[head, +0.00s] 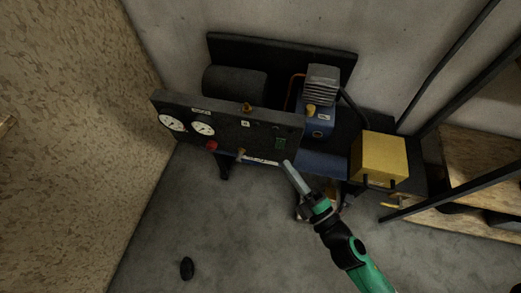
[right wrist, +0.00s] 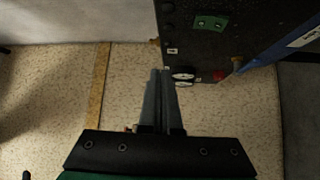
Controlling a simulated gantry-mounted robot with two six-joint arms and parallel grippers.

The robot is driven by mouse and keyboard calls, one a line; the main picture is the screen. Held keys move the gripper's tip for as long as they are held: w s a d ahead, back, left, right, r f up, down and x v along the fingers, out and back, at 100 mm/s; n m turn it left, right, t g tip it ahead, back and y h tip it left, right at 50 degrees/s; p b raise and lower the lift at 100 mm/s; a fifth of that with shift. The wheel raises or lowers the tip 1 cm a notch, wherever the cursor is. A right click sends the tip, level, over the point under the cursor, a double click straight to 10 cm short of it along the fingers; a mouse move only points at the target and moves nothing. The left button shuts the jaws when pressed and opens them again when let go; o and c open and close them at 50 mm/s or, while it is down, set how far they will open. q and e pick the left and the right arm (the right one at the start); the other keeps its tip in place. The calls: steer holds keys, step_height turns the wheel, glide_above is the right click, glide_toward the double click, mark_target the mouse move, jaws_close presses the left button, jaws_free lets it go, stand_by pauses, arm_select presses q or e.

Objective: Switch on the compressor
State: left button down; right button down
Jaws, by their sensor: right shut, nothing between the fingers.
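The compressor stands against the back wall, with a dark tank (head: 234,84), a blue motor with a grey finned head (head: 321,88), and a black front panel (head: 228,126). The panel carries two white gauges (head: 172,122), a red knob (head: 211,146) and a green switch (head: 280,143) near its right end. My right gripper (head: 287,164) is shut and empty, its tips just below the green switch in the head view. In the right wrist view the shut fingers (right wrist: 160,72) point past the panel, and the green switch (right wrist: 209,22) is above and right of them. My left gripper is out of view.
A yellow box (head: 379,157) sits right of the compressor. A metal-framed shelf (head: 478,152) stands at the far right, and a chipboard wall (head: 62,130) is on the left. A small dark object (head: 187,268) lies on the otherwise open grey floor.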

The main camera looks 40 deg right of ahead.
steer(key=s+f+g, duration=0.2)
steer(key=s+f, duration=0.3)
steer(key=f, duration=0.2)
steer(key=p, duration=0.3)
glide_toward(275, 147)
steer(key=w+a, duration=0.2)
steer(key=w, duration=0.1)
steer(key=w+d+p, duration=0.2)
steer(key=d, duration=0.1)
steer(key=shift+w+p, duration=0.35)
steer(key=shift+f, duration=0.1)
